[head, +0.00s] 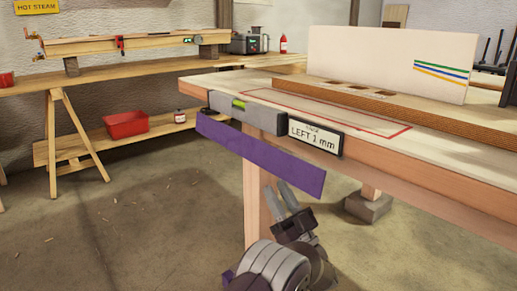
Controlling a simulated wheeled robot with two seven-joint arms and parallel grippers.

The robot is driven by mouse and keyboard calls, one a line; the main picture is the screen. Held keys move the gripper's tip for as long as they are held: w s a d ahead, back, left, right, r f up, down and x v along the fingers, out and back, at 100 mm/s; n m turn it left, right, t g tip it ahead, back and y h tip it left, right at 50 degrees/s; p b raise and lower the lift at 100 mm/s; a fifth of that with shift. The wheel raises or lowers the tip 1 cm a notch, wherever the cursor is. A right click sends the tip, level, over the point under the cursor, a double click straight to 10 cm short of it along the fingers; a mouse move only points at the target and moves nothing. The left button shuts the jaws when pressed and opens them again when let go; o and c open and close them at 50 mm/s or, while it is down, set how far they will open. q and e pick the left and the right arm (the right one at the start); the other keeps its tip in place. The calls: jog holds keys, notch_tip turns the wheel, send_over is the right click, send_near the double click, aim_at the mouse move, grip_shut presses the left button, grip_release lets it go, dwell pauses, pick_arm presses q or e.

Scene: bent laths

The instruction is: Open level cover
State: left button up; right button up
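A grey level (262,116) with a green vial is mounted along the front edge of the near workbench (450,185). A long purple cover (262,155) hangs below the level and slants down to the right; the vial shows uncovered above it. A framed display (315,137) right of the level reads "LEFT 1 mm". My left gripper (281,200) is below the right part of the cover, pointing up, apart from it in the picture. Its two grey fingers stand apart with nothing between them. My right gripper is out of view.
A brown lath (385,103) and a white panel (390,62) with coloured stripes are on the near bench. A wooden bench leg (256,190) stands behind my gripper. A far bench (100,68) and a red bin (126,124) are at the left. The floor between is open.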

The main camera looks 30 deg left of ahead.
aim_at(255, 148)
pick_arm(q)
jog(key=b+x, duration=0.3)
jog(key=x, duration=0.8)
jog(key=shift+a, duration=0.1)
jog(key=shift+w+a+r, duration=0.15)
jog(key=shift+a+r, duration=0.1)
jog(key=shift+r, duration=0.2)
jog(key=shift+c, duration=0.4)
grip_shut()
